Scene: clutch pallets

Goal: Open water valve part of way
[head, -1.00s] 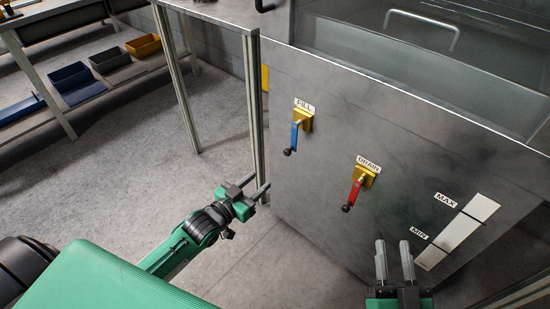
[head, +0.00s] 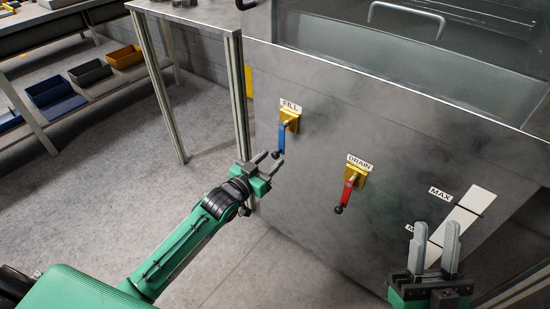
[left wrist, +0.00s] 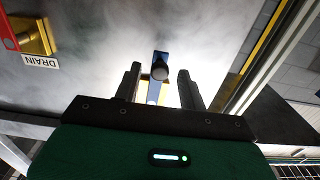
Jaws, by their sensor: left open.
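The blue fill valve handle (head: 281,138) hangs down from its yellow mount (head: 289,119) under the FILL label on the grey tank front. Its dark knob is at the lower end. My left gripper (head: 272,160) is open and empty, with its fingertips close to that knob. In the left wrist view the blue handle (left wrist: 153,92) and its round knob (left wrist: 159,71) show between the two open fingers (left wrist: 158,85). Contact cannot be told. The red drain valve handle (head: 347,192) also hangs down, to the right. My right gripper (head: 436,245) is open and empty at the lower right.
The tank front (head: 320,120) carries a white level strip (head: 467,222) with a MAX label, partly behind my right gripper. Bins (head: 55,95) sit on a shelf at the far left.

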